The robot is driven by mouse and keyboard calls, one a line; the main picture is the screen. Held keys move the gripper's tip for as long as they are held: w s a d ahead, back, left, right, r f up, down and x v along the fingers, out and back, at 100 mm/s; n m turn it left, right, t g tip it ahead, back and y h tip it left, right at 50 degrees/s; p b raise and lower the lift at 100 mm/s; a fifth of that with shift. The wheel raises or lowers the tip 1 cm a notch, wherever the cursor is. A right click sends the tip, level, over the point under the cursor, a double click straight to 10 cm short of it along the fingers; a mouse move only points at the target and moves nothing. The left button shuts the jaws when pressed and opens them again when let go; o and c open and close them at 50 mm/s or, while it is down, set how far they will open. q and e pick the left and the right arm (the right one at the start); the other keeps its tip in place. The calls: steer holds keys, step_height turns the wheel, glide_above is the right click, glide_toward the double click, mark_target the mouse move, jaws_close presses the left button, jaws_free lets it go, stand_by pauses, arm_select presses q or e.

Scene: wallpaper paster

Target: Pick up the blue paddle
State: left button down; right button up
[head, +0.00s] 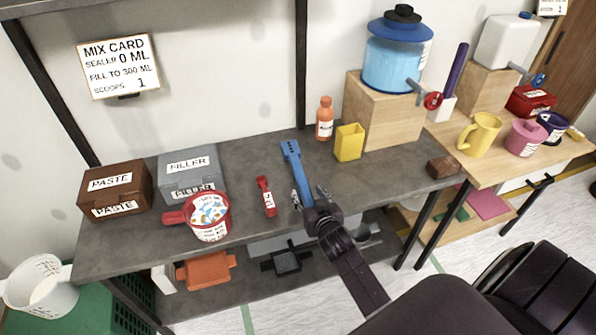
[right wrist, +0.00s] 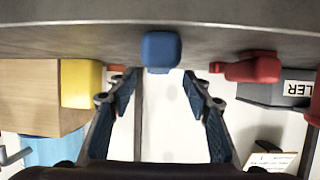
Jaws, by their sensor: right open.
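The blue paddle (head: 292,152) lies on the dark grey table (head: 240,157), its wide slotted end toward the wall and its handle toward me. My right gripper (head: 309,196) is open and empty at the near end of the handle, with its fingers to either side of it in the head view. In the right wrist view, which looks upside down, the blunt end of the paddle (right wrist: 161,52) shows just beyond and between the open fingertips (right wrist: 160,78). I see no contact. My left gripper is not in view.
A small red scoop (head: 266,197) lies left of the paddle. A red-handled tub (head: 210,217), filler box (head: 188,172) and paste box (head: 115,188) stand further left. A yellow cup (head: 349,143), orange bottle (head: 325,119) and wooden block (head: 384,112) with a dispenser are to the right.

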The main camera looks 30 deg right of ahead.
mark_target(306, 191)
steer(key=x, duration=0.3)
steer(key=shift+d+f, duration=0.1)
steer(key=shift+f, duration=0.1)
steer(key=shift+w+d+f, duration=0.15)
steer(key=shift+w+f, duration=0.1)
steer(key=shift+w, duration=0.25)
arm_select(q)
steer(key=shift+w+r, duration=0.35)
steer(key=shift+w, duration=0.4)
arm_select(e)
jaws_close()
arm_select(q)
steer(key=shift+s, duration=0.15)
arm_select(e)
steer(key=shift+r, duration=0.1)
steer(key=shift+r, duration=0.5)
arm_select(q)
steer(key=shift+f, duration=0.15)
arm_select(e)
step_height(306, 191, up, 19)
